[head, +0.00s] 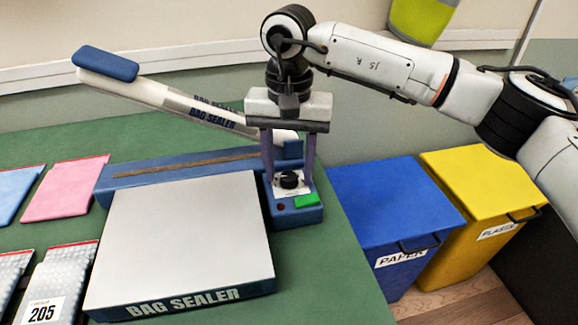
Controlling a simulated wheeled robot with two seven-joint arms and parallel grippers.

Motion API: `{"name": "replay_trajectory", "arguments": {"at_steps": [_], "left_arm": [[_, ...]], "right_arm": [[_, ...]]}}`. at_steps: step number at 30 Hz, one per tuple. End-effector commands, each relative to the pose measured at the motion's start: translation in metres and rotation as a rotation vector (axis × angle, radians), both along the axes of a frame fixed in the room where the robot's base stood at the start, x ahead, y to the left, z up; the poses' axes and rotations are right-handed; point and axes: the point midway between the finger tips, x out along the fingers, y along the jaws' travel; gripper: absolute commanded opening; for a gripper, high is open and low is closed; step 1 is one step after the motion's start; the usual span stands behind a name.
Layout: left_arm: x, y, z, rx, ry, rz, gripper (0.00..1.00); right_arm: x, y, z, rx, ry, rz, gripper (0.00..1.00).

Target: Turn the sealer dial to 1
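The bag sealer has a blue base (130,178), a raised white arm (170,100) with a blue handle, and a large grey plate (185,235). Its black dial (289,180) sits on a white panel at the base's right end. The dial's setting is too small to read. My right gripper (288,176) points down over this end, its two purple fingers spread apart with the dial showing between them. I cannot tell whether either finger touches it. My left gripper is not in view.
A green button (306,200) and a small red light (281,207) sit in front of the dial. Pink (65,190) and blue (14,192) pouches and bubble pouches lie left on the green table (345,290). Blue (390,215) and yellow (485,185) bins stand right.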

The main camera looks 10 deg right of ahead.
Motion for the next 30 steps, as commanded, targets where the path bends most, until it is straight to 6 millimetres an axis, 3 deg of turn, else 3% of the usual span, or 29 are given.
{"name": "replay_trajectory", "arguments": {"at_steps": [8,21,30], "left_arm": [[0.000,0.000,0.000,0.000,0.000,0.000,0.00],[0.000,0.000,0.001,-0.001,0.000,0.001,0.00],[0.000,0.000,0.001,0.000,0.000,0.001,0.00]], "right_arm": [[0.000,0.000,0.008,0.001,0.000,-0.001,0.45],[0.000,0.000,0.088,0.000,-0.002,-0.001,0.45],[0.000,0.000,0.103,0.000,0.001,0.001,0.45]]}}
